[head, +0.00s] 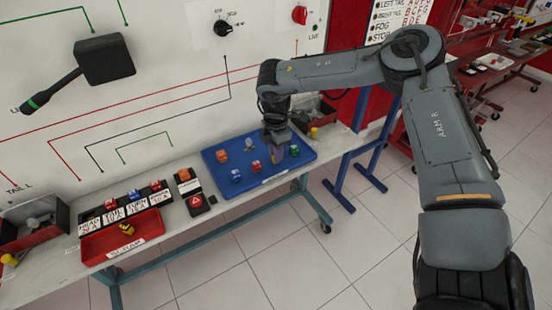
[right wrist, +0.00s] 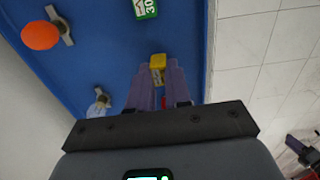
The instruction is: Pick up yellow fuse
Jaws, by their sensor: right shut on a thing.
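In the right wrist view, a small yellow fuse (right wrist: 158,61) sits between the fingertips of my right gripper (right wrist: 158,72), which is shut on it. A grey label or body part shows just below its yellow top. In the head view my right gripper (head: 273,150) points down at the blue tray (head: 222,183), towards its back right. The fuse is hidden there by the gripper. Whether the fuse is clear of the tray cannot be told. My left gripper is not in view.
The blue tray also holds an orange fuse (head: 222,155), blue fuse (head: 236,175), red fuse (head: 256,165) and green fuse (head: 294,150). A red scrap tray (head: 97,247) with a yellow-black piece (head: 126,229) lies left. A labelled fuse holder (head: 120,213) stands behind it.

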